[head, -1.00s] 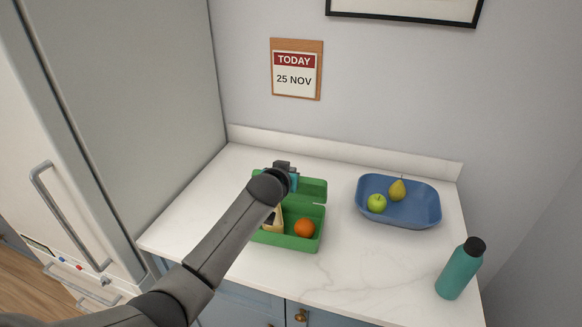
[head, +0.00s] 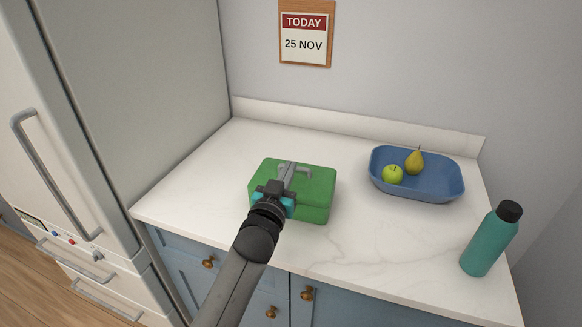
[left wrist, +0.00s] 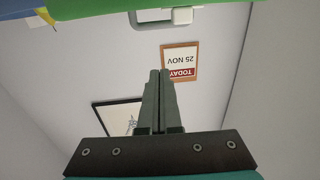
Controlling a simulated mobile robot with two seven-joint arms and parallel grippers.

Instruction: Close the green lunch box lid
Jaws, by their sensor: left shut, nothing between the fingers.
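The green lunch box (head: 318,196) stands on the white counter, and its lid (head: 315,178) lies down over the box, so the contents are hidden. In the head view my left gripper (head: 287,172) is above the lid, with its fingers together and empty, pointing toward the wall. Whether the fingers touch the lid I cannot tell. In the left wrist view the shut fingers (left wrist: 157,75) show with nothing between them. A green strip (left wrist: 85,8) crosses the top left of that view. My right gripper is not in view.
A blue tray (head: 440,191) with a green apple (head: 392,174) and a pear (head: 414,162) stands to the right. A teal bottle (head: 487,246) stands at the counter's right front. The fridge (head: 150,100) is at left. The counter between box and bottle is clear.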

